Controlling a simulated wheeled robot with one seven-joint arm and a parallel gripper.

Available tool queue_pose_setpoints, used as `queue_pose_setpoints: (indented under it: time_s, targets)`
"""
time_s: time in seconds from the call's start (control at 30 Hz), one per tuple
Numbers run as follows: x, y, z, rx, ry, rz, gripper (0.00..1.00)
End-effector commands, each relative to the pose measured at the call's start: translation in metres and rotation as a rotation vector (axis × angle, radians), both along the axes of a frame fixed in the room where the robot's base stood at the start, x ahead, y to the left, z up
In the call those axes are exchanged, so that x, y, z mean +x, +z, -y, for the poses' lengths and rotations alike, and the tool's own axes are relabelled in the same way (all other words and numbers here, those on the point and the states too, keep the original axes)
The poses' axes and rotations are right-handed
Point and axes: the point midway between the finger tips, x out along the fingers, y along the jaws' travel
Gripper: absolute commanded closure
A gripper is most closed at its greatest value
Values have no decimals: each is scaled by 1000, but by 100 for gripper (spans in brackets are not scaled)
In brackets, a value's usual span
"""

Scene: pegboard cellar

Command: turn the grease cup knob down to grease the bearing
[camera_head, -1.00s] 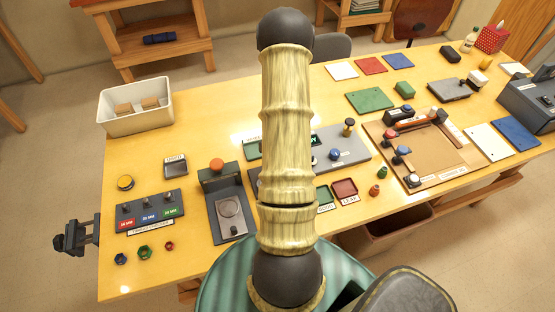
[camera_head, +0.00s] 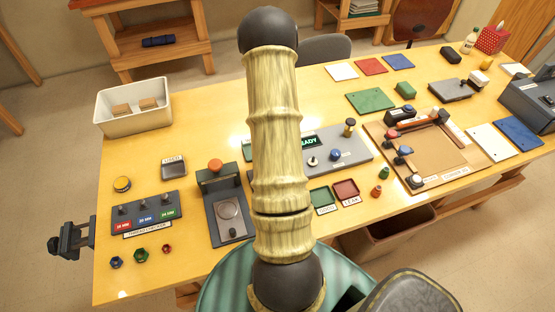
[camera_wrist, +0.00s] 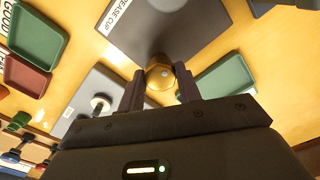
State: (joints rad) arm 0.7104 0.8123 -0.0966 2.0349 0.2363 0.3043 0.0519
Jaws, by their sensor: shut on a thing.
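A round brass knob (camera_wrist: 159,76) shows in the wrist view at the edge of a dark grey plate (camera_wrist: 178,28) with a white label (camera_wrist: 119,14) reading "...EASE CUP". My gripper (camera_wrist: 160,84) has its two dark fingers on either side of the knob and is shut on it. The parts below the knob are hidden, and no bearing can be made out. In the head view my arm covers the gripper and the grease cup.
A grey panel with a lit display (camera_head: 309,142) stands right of my arm, near green (camera_head: 320,199) and red (camera_head: 346,189) trays. A grey fixture with an orange knob (camera_head: 215,165) stands left of it. A white bin (camera_head: 133,124) sits at the far left.

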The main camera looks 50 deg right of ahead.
Motion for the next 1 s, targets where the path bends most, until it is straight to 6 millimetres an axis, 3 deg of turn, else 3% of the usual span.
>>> queue_pose_setpoints:
  time_s: [0.63,0.67,0.77,1.0]
  targets:
    - [-3,-1,0,2,-80,-6,89]
    - [-3,-1,0,2,-80,-6,64]
    - [-3,-1,0,2,-79,-5,44]
    - [-1,0,0,1,-76,-2,44]
